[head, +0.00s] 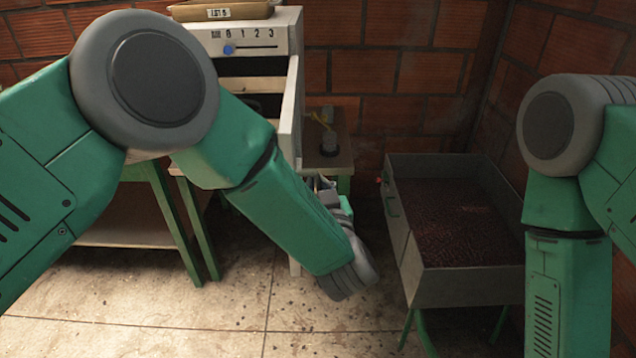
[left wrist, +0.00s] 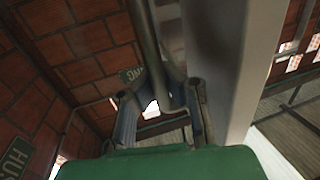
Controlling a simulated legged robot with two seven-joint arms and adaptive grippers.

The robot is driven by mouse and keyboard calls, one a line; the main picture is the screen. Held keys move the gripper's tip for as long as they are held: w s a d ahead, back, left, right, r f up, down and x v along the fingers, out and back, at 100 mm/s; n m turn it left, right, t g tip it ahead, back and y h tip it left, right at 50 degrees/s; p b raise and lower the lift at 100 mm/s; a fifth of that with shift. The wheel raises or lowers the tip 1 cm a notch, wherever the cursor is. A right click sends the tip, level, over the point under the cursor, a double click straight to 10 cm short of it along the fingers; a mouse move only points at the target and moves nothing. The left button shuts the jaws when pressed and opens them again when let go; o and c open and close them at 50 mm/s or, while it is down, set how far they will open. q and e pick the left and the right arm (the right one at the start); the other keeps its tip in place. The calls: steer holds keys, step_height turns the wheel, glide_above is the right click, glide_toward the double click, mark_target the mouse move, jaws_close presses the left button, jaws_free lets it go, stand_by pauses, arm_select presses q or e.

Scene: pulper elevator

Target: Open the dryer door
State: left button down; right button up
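The dryer (head: 240,38) is the pale machine at the upper middle of the head view. Its door (head: 291,110) stands partly swung out, seen nearly edge-on, with a dark gap behind it. In the left wrist view the door is the pale panel (left wrist: 238,65) at right, with a grey bar handle (left wrist: 146,35) beside it. My left gripper (left wrist: 163,98) has its fingers on both sides of this bar and appears shut on it. In the head view the left gripper (head: 328,190) is mostly hidden behind my forearm. My right gripper is out of view.
A grey bin of dark red beans (head: 455,225) on green legs stands right of the dryer. A small table (head: 335,150) stands behind the door. A green-legged table (head: 135,215) is at left. Brick walls close the back; floor shows in front.

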arm_select(q)
steer(key=c, duration=2.2)
jaws_free()
steer(key=shift+s+d+f, duration=0.35)
steer(key=o, duration=0.6)
steer(key=shift+o, duration=0.2)
steer(key=shift+s+r, duration=0.15)
steer(key=shift+r, duration=0.1)
steer(key=shift+w, duration=0.2)
steer(key=v, duration=1.2)
